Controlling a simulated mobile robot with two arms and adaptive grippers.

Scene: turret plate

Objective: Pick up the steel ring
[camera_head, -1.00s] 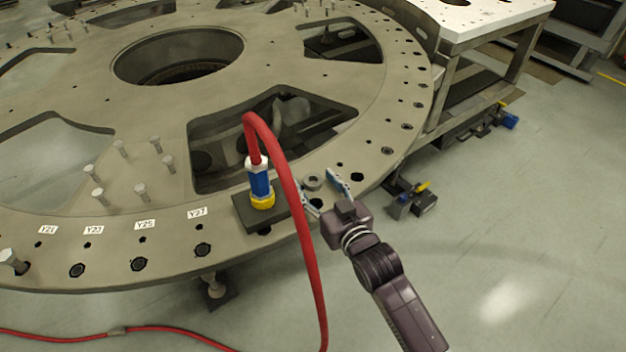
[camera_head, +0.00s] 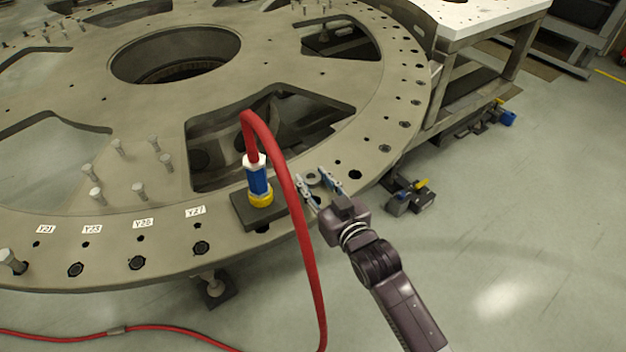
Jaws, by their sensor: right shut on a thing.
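The steel ring (camera_head: 312,177) is a small grey ring near the outer rim of the big turret plate (camera_head: 330,212), right of the red hose. My right gripper (camera_head: 317,183) comes in from the lower right. I cannot tell whether the ring is clear of the plate. My left gripper is not in view.
A blue and yellow connector (camera_head: 259,183) stands on a dark block (camera_head: 247,212) just left of the ring. A red hose (camera_head: 299,215) arches from it close to my right fingers. Upright bolts (camera_head: 139,190) stand farther left. A plate cutout (camera_head: 270,135) lies behind.

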